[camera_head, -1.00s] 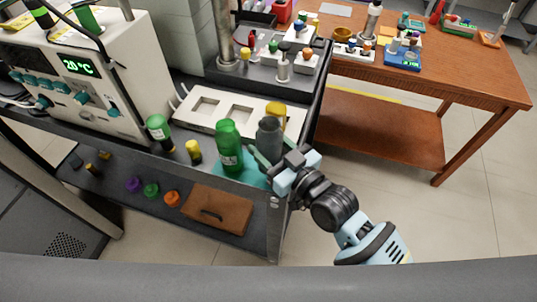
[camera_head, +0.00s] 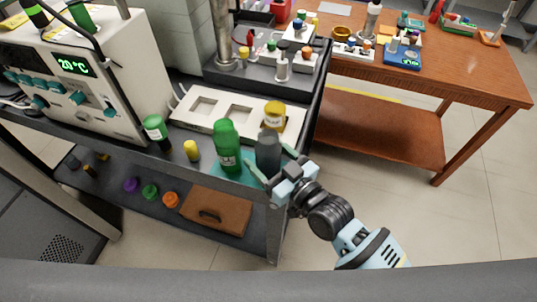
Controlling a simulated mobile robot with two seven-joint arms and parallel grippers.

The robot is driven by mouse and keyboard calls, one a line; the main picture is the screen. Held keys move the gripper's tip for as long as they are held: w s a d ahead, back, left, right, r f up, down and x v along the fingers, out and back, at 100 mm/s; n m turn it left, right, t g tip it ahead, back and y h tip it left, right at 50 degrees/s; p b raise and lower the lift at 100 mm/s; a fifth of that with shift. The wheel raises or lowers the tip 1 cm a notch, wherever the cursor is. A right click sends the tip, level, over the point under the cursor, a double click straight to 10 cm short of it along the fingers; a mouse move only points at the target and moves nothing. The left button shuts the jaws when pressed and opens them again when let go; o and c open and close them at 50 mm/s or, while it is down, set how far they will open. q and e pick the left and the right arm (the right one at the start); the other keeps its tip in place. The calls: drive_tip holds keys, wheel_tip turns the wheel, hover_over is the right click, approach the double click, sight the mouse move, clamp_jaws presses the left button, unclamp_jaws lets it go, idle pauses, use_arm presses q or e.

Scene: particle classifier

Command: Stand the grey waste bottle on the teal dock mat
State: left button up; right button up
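The grey waste bottle (camera_head: 268,154) stands upright at the right part of the teal dock mat (camera_head: 222,172), near the cart's front right corner; its base is partly hidden by my gripper. My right gripper (camera_head: 266,160) reaches in from the lower right. Its fingers are spread on either side of the bottle and look open; a slight gap to the bottle is hard to judge. My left gripper is not in view.
A small yellow-capped vial (camera_head: 192,150) and a green-capped bottle (camera_head: 155,129) stand to the left. A brown wooden table (camera_head: 455,80) is at the right.

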drive_tip(key=shift+r, duration=0.15)
drive_tip(key=shift+s+d, duration=0.15)
drive_tip(key=shift+d, duration=0.05)
drive_tip(key=v, duration=1.1)
drive_tip(key=shift+s+d, duration=0.15)
drive_tip(key=shift+s, duration=0.1)
drive_tip(key=s+d+f+m+g+h, duration=0.3)
drive_tip(key=s+d+f, duration=0.3)
drive_tip(key=s+f, duration=0.6)
drive_tip(key=s+d+f+m+g+h, duration=0.3)
drive_tip(key=s+d+f+h, duration=0.3)
drive_tip(key=s+f, duration=0.6)
drive_tip(key=shift+s+h, duration=0.3)
drive_tip(key=shift+s, duration=0.35)
